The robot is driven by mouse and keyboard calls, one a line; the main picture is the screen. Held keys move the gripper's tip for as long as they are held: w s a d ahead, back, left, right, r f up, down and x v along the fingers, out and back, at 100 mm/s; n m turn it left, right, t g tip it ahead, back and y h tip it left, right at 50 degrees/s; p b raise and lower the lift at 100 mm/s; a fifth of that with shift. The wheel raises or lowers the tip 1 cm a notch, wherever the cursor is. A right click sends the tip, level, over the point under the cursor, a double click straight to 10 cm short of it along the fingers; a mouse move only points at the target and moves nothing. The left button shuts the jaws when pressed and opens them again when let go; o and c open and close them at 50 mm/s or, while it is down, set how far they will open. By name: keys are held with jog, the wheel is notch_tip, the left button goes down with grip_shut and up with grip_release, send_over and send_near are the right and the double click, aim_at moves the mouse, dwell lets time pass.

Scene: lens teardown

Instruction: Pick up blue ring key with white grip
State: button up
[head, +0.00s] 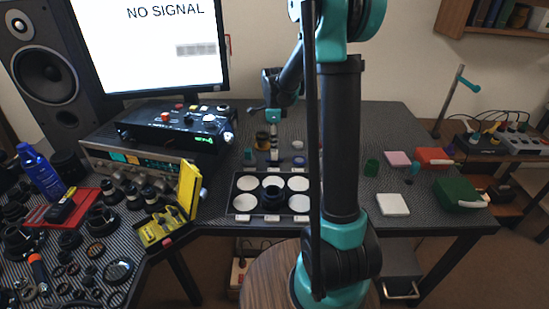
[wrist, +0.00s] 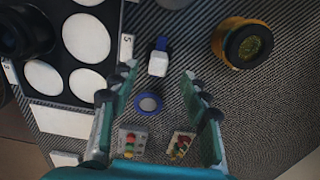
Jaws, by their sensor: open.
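The blue ring key with a white grip shows in the wrist view as a pale white block (wrist: 158,64) with a blue end (wrist: 161,43) at its top. It lies on the dark ribbed mat, just beyond my fingertips. My gripper (wrist: 158,78) is open and empty, its fingers spread to either side of the space below the key. A separate blue-rimmed disc (wrist: 149,102) lies between the fingers. In the head view my gripper (head: 265,112) hangs over the middle of the bench, above a group of small parts, where the key is too small to make out surely.
A black tray with white round pads (head: 272,194) stands in front. A yellow-brown ringed cylinder (wrist: 242,43) is right of the key in the wrist view. Two small cards with coloured pieces (wrist: 133,141) lie near the gripper base. A green box (head: 457,194) stands at right.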

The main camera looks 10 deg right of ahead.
aim_at(275, 157)
jog(key=shift+s+d+f, duration=0.1)
jog(key=shift+d+f, duration=0.05)
jog(key=shift+f, duration=2.75)
jog(key=shift+c, duration=0.4)
grip_shut()
